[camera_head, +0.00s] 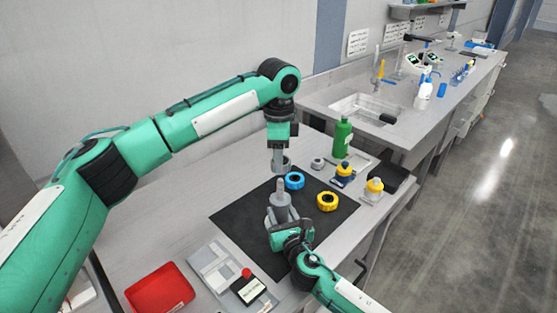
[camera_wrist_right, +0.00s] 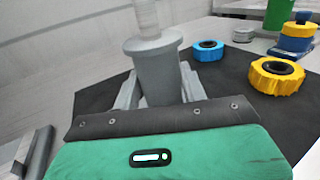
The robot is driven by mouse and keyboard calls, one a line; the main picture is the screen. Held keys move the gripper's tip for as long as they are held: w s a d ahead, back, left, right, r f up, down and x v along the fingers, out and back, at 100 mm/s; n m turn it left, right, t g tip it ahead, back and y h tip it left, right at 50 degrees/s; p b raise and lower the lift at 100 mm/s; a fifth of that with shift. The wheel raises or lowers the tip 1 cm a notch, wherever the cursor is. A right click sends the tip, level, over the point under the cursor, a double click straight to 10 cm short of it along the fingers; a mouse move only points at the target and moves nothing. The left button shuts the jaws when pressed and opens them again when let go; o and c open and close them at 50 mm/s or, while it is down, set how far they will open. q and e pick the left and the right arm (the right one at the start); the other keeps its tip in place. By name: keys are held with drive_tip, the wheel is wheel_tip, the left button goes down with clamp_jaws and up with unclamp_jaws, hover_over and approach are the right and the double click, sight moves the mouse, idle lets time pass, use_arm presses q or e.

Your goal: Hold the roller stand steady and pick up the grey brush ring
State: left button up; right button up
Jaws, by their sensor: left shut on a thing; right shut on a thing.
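The grey roller stand (camera_head: 281,200) stands upright on the black mat, its post pointing up. It also shows in the right wrist view (camera_wrist_right: 157,70). My right gripper (camera_head: 287,222) is shut on the stand's body from the near side, with a finger on each side of it. My left gripper (camera_head: 279,152) points down above the stand, shut on a grey ring (camera_head: 281,165), which looks like the grey brush ring. The ring is held over the post's top; whether it touches the post cannot be told. The left gripper is outside the right wrist view.
On the black mat (camera_head: 240,222) lie a blue ring (camera_head: 294,180) and a yellow ring (camera_head: 327,201). A red tray (camera_head: 159,291) and a red-button box (camera_head: 248,286) are nearer.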

drive_tip(key=o, duration=1.3)
drive_tip(key=shift+c, duration=0.2)
